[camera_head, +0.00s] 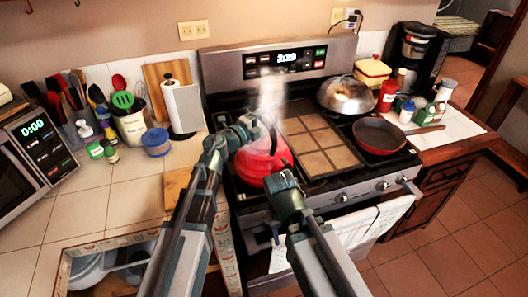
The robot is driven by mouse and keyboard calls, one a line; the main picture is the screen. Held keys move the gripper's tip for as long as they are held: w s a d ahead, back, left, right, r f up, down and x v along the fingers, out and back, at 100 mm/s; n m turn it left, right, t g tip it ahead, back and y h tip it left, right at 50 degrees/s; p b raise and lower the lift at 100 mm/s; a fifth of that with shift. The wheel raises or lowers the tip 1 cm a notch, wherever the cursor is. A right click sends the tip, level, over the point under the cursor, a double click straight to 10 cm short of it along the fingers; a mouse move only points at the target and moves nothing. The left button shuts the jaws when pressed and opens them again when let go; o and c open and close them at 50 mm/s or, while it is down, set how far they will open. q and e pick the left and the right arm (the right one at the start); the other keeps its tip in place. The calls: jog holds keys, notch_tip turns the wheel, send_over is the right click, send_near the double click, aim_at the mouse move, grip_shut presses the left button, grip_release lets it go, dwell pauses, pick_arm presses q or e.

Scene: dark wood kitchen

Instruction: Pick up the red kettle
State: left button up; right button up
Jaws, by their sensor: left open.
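The red kettle (260,164) stands on the left front part of the stove (342,188), with steam rising above it. My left gripper (249,128) is open at the top of the kettle, close to its handle area. The gripper hides part of the kettle's top, and I cannot tell whether it touches the handle. My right gripper (283,183) is low in front of the kettle's right side and overlaps its lower edge in the view. Its fingers are not clear enough to tell their state.
A red pan (380,134) and a domed metal lid (346,94) are on the stove's right side.

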pick_arm(q)
grip_shut()
jog(key=shift+s, duration=0.1)
dwell(1.2)
